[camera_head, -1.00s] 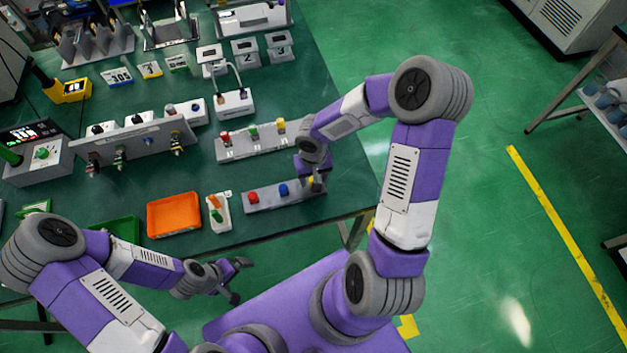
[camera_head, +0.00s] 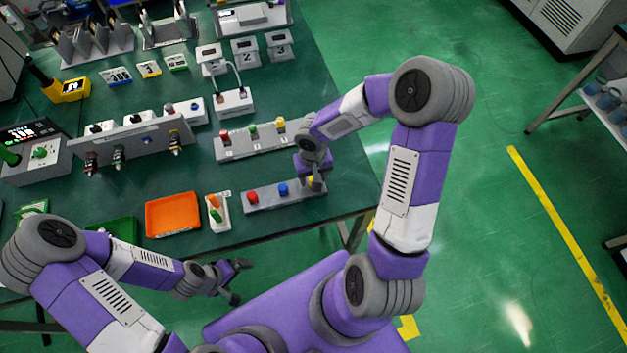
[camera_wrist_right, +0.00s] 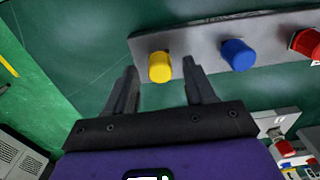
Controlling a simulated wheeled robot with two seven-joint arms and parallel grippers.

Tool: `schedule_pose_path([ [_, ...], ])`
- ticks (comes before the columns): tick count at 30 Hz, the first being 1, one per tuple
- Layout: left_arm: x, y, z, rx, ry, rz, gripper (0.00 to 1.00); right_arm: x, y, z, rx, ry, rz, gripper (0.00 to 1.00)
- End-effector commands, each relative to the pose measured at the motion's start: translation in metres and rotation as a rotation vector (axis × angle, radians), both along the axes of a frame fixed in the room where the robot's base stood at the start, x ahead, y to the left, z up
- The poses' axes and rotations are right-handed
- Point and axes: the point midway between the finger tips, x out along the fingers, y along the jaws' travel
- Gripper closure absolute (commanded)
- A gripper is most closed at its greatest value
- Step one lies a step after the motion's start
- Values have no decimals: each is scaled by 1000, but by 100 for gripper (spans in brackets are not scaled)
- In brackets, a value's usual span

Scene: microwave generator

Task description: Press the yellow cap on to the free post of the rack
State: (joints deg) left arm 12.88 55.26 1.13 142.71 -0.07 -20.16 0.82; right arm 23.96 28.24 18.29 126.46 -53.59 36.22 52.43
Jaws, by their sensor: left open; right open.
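A grey rack (camera_head: 268,199) lies near the front edge of the green table, with a red cap (camera_head: 252,198), a blue cap (camera_head: 283,190) and a yellow cap (camera_head: 311,181) in a row. In the right wrist view the yellow cap (camera_wrist_right: 160,67) stands upright at the rack's end, beside the blue cap (camera_wrist_right: 238,55) and red cap (camera_wrist_right: 307,43). My right gripper (camera_wrist_right: 161,70) is open, its fingers on either side of the yellow cap with gaps. The post under the yellow cap is hidden. My left gripper (camera_head: 238,281) is open and empty, off the table's front edge.
A second rack (camera_head: 262,142) with red, green and yellow caps lies behind. An orange tray (camera_head: 172,214) and a white holder (camera_head: 219,212) stand left of the front rack. A grey panel (camera_head: 135,138) stands farther left. Bare table lies right of the racks.

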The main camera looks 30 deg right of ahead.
Motion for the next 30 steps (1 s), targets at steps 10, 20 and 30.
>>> schedule_pose_path([
  [10,0,0,0,0,0,0,0,0,0,0,0,0,1,66],
  [20,0,0,0,0,0,0,0,0,0,0,0,0,1,100],
  [30,0,0,0,0,0,0,0,0,0,0,0,1,1,100],
])
